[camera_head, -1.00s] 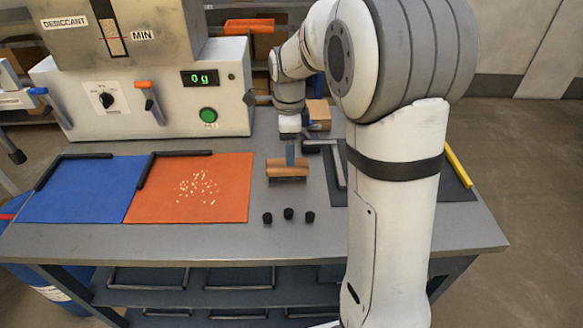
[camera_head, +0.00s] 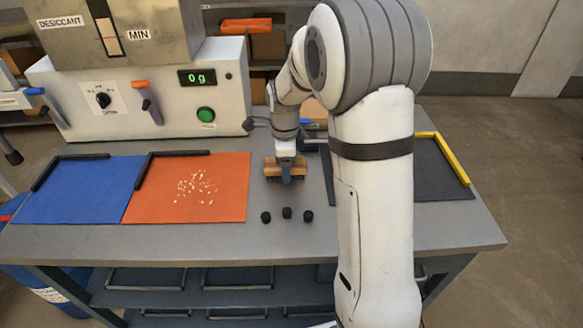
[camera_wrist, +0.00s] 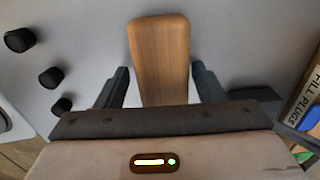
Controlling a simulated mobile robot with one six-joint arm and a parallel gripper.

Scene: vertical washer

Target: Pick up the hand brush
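The hand brush (camera_head: 270,168) lies on the grey bench right of the orange mat; its wooden top shows on either side of my gripper. In the wrist view its wooden part (camera_wrist: 160,48) lies between the two dark fingers of my gripper (camera_wrist: 160,78). The fingers are open, with narrow gaps on both sides of the wood. My gripper (camera_head: 286,178) points down at the brush in the head view. The bristles are mostly hidden.
Several pale bits lie on the orange mat (camera_head: 230,205); a blue mat (camera_head: 60,200) is beside it. Three black plugs (camera_head: 287,212) stand in front of the brush. The washer housing (camera_head: 225,80) is behind. A dark mat (camera_head: 435,170) with a yellow edge is at right.

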